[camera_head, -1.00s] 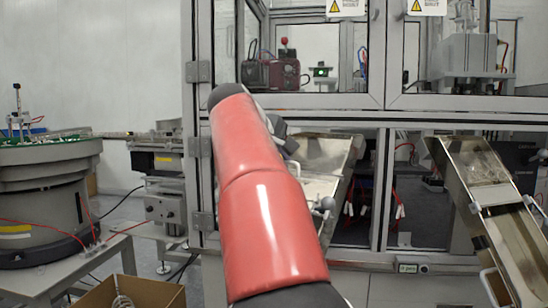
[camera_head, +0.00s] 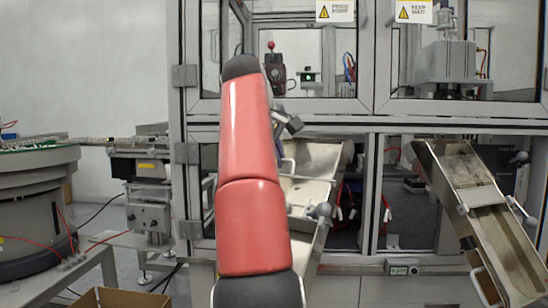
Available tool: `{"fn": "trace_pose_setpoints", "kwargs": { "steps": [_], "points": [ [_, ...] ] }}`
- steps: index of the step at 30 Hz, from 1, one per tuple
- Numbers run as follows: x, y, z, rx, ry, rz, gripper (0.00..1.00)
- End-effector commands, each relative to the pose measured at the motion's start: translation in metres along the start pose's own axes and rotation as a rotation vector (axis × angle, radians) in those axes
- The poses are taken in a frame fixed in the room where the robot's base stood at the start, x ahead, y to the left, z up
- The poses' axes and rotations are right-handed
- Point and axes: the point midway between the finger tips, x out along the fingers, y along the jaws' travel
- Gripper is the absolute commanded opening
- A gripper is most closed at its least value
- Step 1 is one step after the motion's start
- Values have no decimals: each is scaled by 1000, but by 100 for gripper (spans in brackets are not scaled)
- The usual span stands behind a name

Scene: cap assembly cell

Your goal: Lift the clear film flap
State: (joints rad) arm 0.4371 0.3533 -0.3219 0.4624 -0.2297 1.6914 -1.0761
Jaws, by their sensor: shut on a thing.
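My red arm with black joints rises through the middle of the view and hides part of the machine front. My gripper (camera_head: 288,121) shows only in part as a dark shape to the right of the arm's upper end, at the left lower opening of the machine. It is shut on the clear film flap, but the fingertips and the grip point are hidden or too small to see. The film itself is too clear to tell apart from the opening behind it.
A metal chute (camera_head: 318,160) sticks out of the left lower opening, close beside my arm. A second chute (camera_head: 500,228) slopes down at the right. A bowl feeder (camera_head: 38,205) and a cardboard box (camera_head: 118,299) are at the left. Metal posts (camera_head: 370,200) frame the openings.

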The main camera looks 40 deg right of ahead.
Motion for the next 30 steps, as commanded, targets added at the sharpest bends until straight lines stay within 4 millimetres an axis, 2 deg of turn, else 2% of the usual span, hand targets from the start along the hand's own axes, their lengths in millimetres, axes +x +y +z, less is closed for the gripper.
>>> {"fn": "trace_pose_setpoints", "kwargs": {
  "steps": [19,20,24,30],
  "points": [
    [0,2,2,2,-3,-15,0],
    [0,2,2,2,-3,-15,8],
    [0,2,2,2,-3,-15,27],
    [0,2,2,2,-2,-15,29]
  ]
}}
